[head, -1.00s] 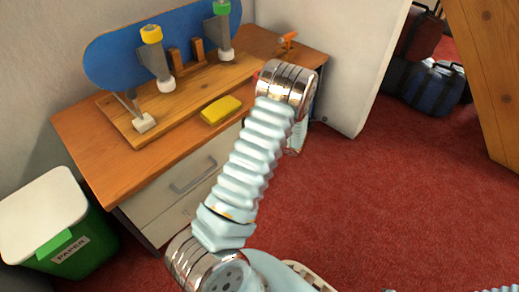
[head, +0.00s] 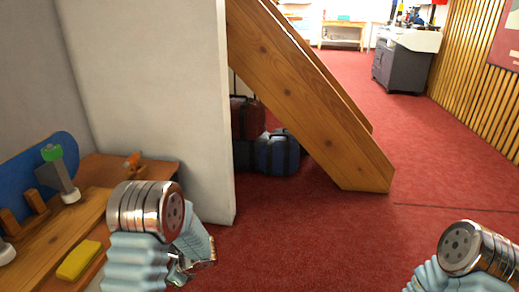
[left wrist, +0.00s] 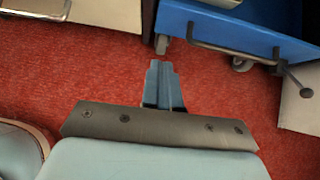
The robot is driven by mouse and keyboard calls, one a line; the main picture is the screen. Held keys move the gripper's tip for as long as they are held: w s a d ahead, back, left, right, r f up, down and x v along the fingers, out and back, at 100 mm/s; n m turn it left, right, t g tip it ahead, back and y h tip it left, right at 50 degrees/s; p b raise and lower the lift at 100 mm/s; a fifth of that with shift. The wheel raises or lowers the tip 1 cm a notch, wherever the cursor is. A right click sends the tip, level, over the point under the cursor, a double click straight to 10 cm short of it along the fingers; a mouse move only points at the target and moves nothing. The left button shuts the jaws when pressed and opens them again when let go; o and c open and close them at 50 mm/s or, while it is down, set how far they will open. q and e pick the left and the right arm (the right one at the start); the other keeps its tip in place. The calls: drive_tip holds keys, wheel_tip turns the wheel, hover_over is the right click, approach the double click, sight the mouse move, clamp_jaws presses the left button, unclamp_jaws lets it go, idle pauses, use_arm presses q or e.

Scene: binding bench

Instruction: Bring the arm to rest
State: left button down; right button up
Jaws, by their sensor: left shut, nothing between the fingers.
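My left gripper (left wrist: 161,75) shows in the left wrist view with its two blue-grey fingers together and nothing between them. It hangs over red carpet. In the head view my left arm rises at the lower left, in front of the wooden bench (head: 135,166). Its forearm points down, and the gripper end is small and partly hidden there. My right arm shows only its bent joint at the lower right of the head view; its gripper is out of the picture.
Bags (head: 276,154) lie behind a slanted wooden beam (head: 310,100). A blue wheeled cart (left wrist: 215,28) is near the left gripper. Red carpet is open at right.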

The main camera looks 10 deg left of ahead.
use_arm(q)
drive_tip(key=s+d+f+n+g+h, duration=0.1)
drive_tip(key=s+d+f+n+h, duration=0.5)
drive_tip(key=s+d, duration=0.3)
drive_tip(key=s+d+f+n+g+h, duration=0.1)
drive_tip(key=s+d+f+n+h, duration=0.45)
drive_tip(key=d, duration=0.55)
drive_tip(key=s+d+r+n+t+p, duration=0.1)
drive_tip(key=d+r+n+p, duration=0.1)
drive_tip(key=r+n+p, duration=0.2)
drive_tip(key=s+d+r+n+t+h+p, duration=0.1)
drive_tip(key=r+n+p, duration=0.3)
drive_tip(key=r+p, duration=0.4)
drive_tip(key=shift+s+d+r+t, duration=0.2)
drive_tip(key=shift+s+d+t, duration=0.15)
drive_tip(key=shift+d, duration=0.2)
